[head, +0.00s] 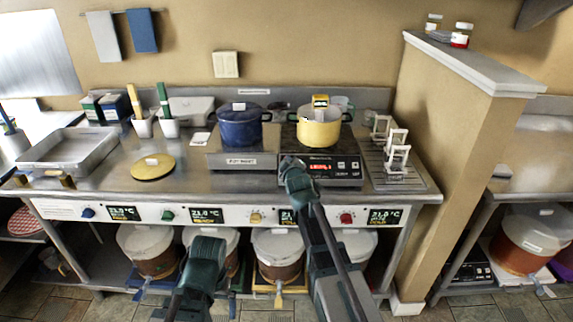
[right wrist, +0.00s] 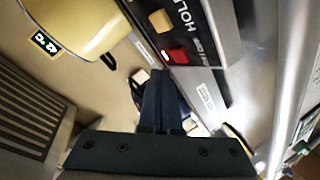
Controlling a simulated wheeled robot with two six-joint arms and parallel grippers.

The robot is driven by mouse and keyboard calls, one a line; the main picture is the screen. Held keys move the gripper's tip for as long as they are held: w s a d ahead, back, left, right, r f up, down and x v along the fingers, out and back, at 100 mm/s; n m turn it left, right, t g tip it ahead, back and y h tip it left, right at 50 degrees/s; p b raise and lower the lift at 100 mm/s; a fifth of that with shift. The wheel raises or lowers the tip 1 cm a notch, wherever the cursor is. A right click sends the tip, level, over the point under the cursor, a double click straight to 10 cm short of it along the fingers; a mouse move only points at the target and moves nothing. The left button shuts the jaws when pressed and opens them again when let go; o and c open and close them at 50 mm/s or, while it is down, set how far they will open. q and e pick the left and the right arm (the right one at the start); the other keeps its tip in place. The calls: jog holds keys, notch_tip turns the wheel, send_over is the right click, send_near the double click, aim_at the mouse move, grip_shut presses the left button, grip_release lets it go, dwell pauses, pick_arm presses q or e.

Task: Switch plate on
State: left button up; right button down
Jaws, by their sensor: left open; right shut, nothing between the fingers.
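The hot plate (head: 335,178) is a dark-topped unit with a black front panel, on the steel counter right of centre. A yellow pot (head: 319,130) stands on it. The panel shows small red lit marks in the head view. In the right wrist view the panel (right wrist: 185,20) carries a red button (right wrist: 176,56), a cream button (right wrist: 160,20) and the word HOLD. My right gripper (head: 290,166) is shut and empty at the panel's left end; its fingers (right wrist: 160,75) point near the red button. Contact cannot be told. My left gripper (head: 208,246) is open, low in front of the counter.
A blue pot (head: 240,128) stands on a steel pot rest (head: 240,160) left of the plate. A slatted rack (head: 395,178) with white stands is to its right. A wall (head: 455,150) closes the right side. Lidded buckets (head: 277,245) stand below the counter.

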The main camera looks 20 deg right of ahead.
jog(key=r+p, duration=0.1)
jog(key=s+r+p, duration=0.1)
jog(key=r, duration=0.1)
jog(key=s+r+p, duration=0.1)
jog(key=p, duration=0.1)
jog(key=shift+s+a+r, duration=0.25)
jog(key=shift+a+r, duration=0.1)
jog(key=s+a+f+m+g+y, duration=0.1)
jog(key=s+a+f+m+g, duration=0.2)
jog(key=s+a+f+g, duration=0.65)
jog(key=s+a+f+m+g, duration=0.1)
jog(key=s+a+f+g, duration=0.1)
jog(key=s, duration=1)
jog(key=s+a+f+g, duration=0.3)
jog(key=s+a+f, duration=0.1)
jog(key=s, duration=0.8)
jog(key=shift+s+a+f+m, duration=0.2)
jog(key=shift+a+m, duration=0.2)
jog(key=shift+a, duration=0.15)
